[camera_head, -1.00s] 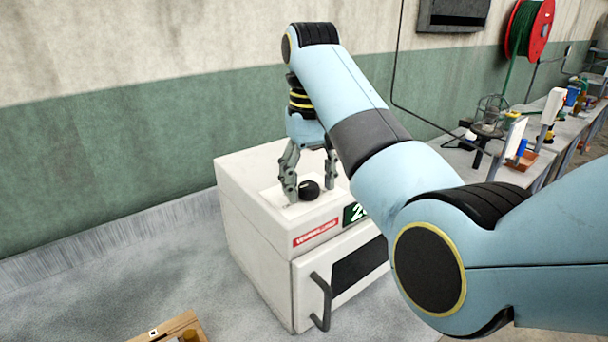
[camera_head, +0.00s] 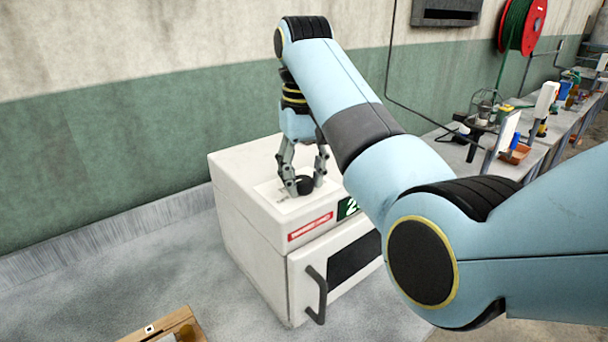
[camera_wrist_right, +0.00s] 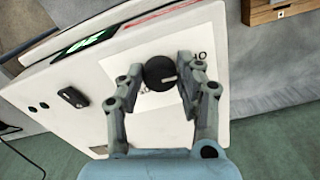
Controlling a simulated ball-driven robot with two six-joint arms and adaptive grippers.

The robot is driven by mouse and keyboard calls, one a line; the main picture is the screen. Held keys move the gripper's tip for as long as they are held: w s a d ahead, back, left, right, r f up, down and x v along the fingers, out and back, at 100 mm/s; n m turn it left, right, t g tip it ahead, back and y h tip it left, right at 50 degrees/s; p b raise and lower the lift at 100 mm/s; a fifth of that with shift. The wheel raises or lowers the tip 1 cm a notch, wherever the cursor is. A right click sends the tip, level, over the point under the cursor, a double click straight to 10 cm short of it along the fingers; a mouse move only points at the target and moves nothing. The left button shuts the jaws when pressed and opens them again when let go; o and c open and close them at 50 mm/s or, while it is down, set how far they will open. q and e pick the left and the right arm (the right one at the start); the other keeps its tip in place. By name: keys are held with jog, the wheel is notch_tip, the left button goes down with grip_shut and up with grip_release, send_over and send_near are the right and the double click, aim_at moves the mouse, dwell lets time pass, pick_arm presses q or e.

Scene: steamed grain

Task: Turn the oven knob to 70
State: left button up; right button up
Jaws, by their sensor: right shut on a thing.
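The black round oven knob (camera_head: 304,185) sits on a white plate on top of the white oven (camera_head: 245,225). It also shows in the right wrist view (camera_wrist_right: 161,73), with a pale pointer mark on it. My right gripper (camera_head: 305,184) reaches down from above, its two fingers around the knob and shut on it; the right wrist view shows a finger on each side. My left gripper is not in view.
The oven door has a dark handle (camera_head: 316,295) at the front. A red label (camera_head: 310,227) is on the oven front. A cluttered workbench (camera_head: 520,170) stands at the right along the wall.

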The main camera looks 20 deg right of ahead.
jog(key=shift+m, duration=0.9)
jog(key=m, duration=0.5)
jog(key=shift+a, duration=0.1)
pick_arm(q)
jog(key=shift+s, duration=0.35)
pick_arm(e)
jog(key=shift+w+m, duration=0.15)
jog(key=shift+m, duration=2.15)
jog(key=o, duration=1.1)
jog(key=shift+o, duration=0.2)
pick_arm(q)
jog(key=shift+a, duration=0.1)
pick_arm(e)
jog(key=shift+a, duration=0.1)
